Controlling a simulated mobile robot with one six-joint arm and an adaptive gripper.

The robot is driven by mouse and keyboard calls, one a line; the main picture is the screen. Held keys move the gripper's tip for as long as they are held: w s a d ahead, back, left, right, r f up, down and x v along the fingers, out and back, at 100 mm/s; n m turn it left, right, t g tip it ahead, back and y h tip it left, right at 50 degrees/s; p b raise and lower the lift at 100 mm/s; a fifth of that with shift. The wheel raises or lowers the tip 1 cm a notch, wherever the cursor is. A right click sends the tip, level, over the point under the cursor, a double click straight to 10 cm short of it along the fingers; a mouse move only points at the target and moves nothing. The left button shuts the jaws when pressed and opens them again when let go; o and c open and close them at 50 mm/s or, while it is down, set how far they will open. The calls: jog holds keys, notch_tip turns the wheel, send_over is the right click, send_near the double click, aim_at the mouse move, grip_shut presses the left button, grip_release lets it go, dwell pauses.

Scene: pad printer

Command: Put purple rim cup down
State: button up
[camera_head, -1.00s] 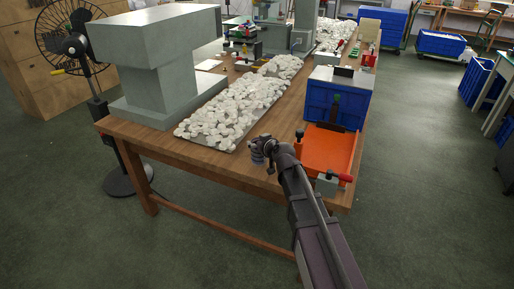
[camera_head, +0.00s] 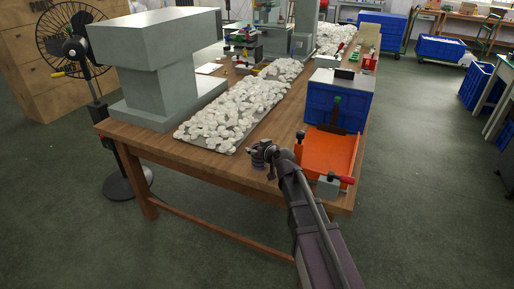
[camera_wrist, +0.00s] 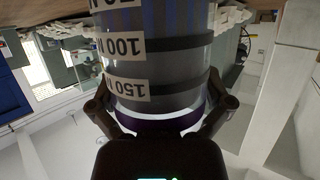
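The purple rim cup (camera_wrist: 155,60) fills the middle of the wrist view, which appears upside down. It is greyish and see-through, with dark bands, white labels reading 100 and 150, and a purple rim (camera_wrist: 160,122). The fingers of my gripper (camera_wrist: 158,112) close on both sides of it near the rim. In the head view my gripper (camera_head: 264,152) is over the near part of the wooden table (camera_head: 215,165), with a small part of the cup (camera_head: 259,164) showing below. The cup's base is cut off in the wrist view, so I cannot tell whether it touches the table.
Piles of white pieces lie on a grey strip (camera_head: 212,150) behind and left of my gripper. An orange tray (camera_head: 328,152) and a blue bin (camera_head: 340,100) stand to the right. A large grey machine (camera_head: 150,60) stands at the left. Bare wood surrounds the cup.

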jog(key=shift+r, duration=0.1)
jog(key=shift+r, duration=0.1)
jog(key=p+v, duration=0.4)
jog(key=v, duration=0.8)
dwell(0.7)
jog(key=s+d+f+m+g+h, duration=0.3)
jog(key=s+d+f+g, duration=0.3)
jog(key=s+d, duration=0.2)
jog(key=s+d+f+m+g+h, duration=0.3)
jog(key=s+d+f+g+h, duration=0.1)
jog(key=s+d, duration=0.5)
notch_tip(320, 180, down, 2)
jog(key=shift+d+f+m+g+h, duration=0.25)
jog(key=shift+d+g, duration=0.25)
jog(key=shift+g, duration=0.4)
